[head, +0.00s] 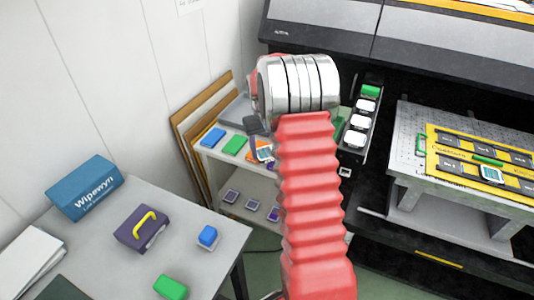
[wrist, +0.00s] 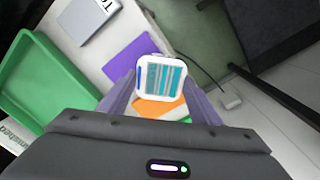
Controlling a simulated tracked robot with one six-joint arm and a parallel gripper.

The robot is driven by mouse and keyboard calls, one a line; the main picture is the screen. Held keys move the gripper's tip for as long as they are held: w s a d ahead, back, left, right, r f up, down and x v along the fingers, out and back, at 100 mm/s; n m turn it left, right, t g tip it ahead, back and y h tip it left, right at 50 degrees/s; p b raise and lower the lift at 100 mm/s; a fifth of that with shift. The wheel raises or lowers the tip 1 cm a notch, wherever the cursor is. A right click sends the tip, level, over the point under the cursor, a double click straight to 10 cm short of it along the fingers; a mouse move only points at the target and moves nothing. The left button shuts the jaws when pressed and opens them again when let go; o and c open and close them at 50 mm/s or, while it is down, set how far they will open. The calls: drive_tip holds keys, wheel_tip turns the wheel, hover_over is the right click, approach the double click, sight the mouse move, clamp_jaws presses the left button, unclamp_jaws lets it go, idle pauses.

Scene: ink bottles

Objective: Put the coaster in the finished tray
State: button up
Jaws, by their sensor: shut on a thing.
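My gripper (wrist: 162,88) is shut on the coaster (wrist: 163,74), a white rounded square with teal and blue stripes, held between two lavender fingers in the wrist view. In the head view my arm hides most of the gripper; a small white and teal square (head: 264,153), apparently the coaster, shows beside the arm over the shelf. A green tray (wrist: 28,75) lies at the left of the wrist view.
Blue (head: 212,137) and green (head: 235,145) items lie on the white shelf unit. A yellow rack (head: 440,150) with a striped square stands at right.

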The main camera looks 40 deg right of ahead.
sight(265, 154)
wheel_tip(265, 154, up, 7)
drive_tip(key=shift+r, duration=0.2)
idle(0.8)
drive_tip(key=shift+d+f, duration=0.1)
drive_tip(key=shift+s+a+f+m, duration=0.25)
drive_tip(key=shift+a+f+m, duration=0.15)
drive_tip(key=shift+f, duration=0.35)
drive_tip(key=s+a+f+n, duration=0.1)
drive_tip(key=a+f+n, duration=0.1)
drive_tip(key=a, duration=2.5)
drive_tip(key=shift+s+a+f+n, duration=0.15)
drive_tip(key=shift+a+f+n, duration=0.1)
drive_tip(key=shift+n, duration=0.55)
